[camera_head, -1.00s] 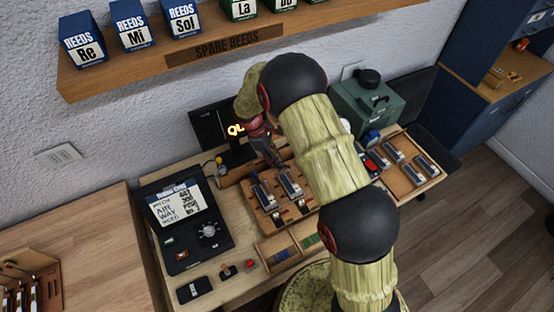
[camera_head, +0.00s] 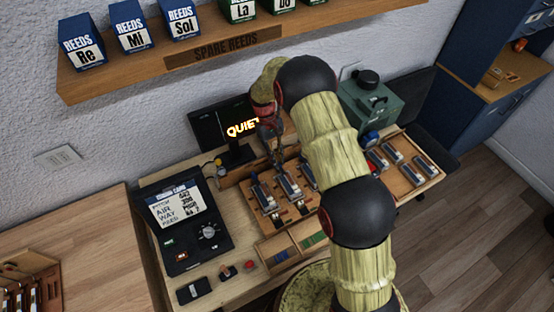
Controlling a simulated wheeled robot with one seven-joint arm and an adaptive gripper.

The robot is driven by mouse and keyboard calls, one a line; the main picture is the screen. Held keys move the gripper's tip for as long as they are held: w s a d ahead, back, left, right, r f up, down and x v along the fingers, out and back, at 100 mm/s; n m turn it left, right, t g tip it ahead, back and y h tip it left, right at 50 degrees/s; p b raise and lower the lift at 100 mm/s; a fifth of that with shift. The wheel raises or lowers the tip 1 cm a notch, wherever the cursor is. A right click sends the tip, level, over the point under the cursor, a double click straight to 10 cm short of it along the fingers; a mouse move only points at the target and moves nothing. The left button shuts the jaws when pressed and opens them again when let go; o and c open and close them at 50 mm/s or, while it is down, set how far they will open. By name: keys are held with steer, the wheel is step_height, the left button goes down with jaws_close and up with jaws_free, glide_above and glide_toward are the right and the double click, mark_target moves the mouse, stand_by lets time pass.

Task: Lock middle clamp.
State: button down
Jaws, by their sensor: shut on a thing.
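A wooden board (camera_head: 279,211) on the bench carries three metal clamps in a row: a left clamp (camera_head: 264,196), a middle clamp (camera_head: 289,186) and a right clamp (camera_head: 308,176), partly covered by my arm. My gripper (camera_head: 277,162) points down at the back end of the middle clamp. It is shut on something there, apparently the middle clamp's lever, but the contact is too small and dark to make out. Whether the lever is up or down cannot be told.
A monitor (camera_head: 224,132) reading "QUIET" stands just left of my gripper. A black console (camera_head: 183,232) is at left, a green machine (camera_head: 368,105) behind my arm. A tray of clamp-like parts (camera_head: 403,185) lies at right. The spare reeds shelf (camera_head: 235,45) overhangs the back.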

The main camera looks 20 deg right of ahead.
steer(key=shift+m, duration=0.5)
steer(key=c, duration=2)
jaws_free()
steer(key=shift+f, duration=0.1)
steer(key=shift+o, duration=0.2)
steer(key=shift+d, duration=0.1)
steer(key=v, duration=0.7)
steer(key=shift+r, duration=0.25)
steer(key=shift+w, duration=0.1)
